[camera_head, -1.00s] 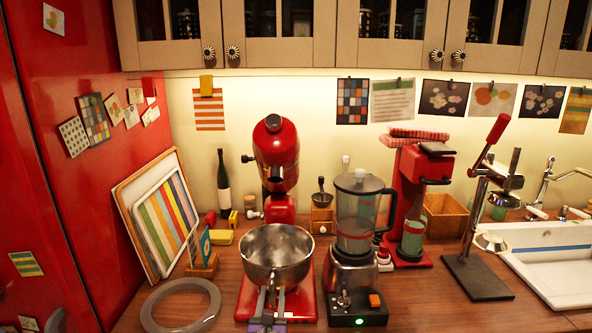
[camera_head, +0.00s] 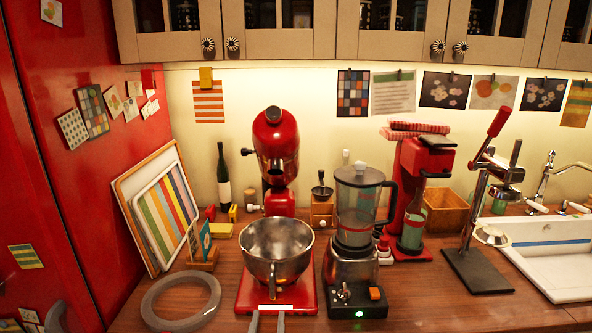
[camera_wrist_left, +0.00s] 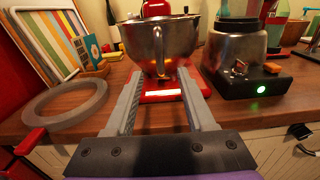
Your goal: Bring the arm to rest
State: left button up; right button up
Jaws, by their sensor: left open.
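My left gripper (camera_head: 267,322) is at the bottom edge of the head view, in front of the red stand mixer (camera_head: 273,160). Only its two grey fingertips show there, apart and empty. In the left wrist view the left gripper (camera_wrist_left: 159,88) is open, its fingers pointing at the steel mixing bowl (camera_head: 277,250). The bowl stands on the mixer's red base, its handle facing me. In the left wrist view the bowl (camera_wrist_left: 160,45) lies beyond the fingertips, with its handle lined up between them. My right gripper is not in view.
A blender (camera_head: 358,230) with a green light stands right of the mixer. A grey ring (camera_head: 150,305) lies on the counter at left, near leaning boards (camera_head: 150,215). A lever press (camera_head: 485,220) and white sink (camera_head: 545,255) are at right. The counter's front edge lies below my fingers.

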pick_arm(q)
jog(key=s+a+f+n+g+y, duration=0.2)
jog(key=s+a+n, duration=0.1)
jog(key=a+n, duration=0.3)
jog(key=s+a+f+n+g+y+p, duration=0.1)
jog(key=s+a+n+g+y, duration=0.15)
jog(key=a+n, duration=0.4)
jog(key=s+a+f+n+g+y, duration=0.1)
jog(key=s+a+f+n+g, duration=0.2)
jog(key=n, duration=0.6)
jog(key=s+d+f+n+g+h, duration=0.2)
jog(key=s+n, duration=0.5)
jog(key=s+d+f+n+g+h+p, duration=0.1)
jog(key=s+d+f+n+g+h, duration=0.1)
jog(key=s+n, duration=0.5)
jog(key=shift+s+f+n+g+h, duration=0.2)
jog(key=shift+f+n+g+h, duration=0.15)
jog(key=shift+f+g+h, duration=0.3)
jog(key=shift+w+a+f, duration=0.1)
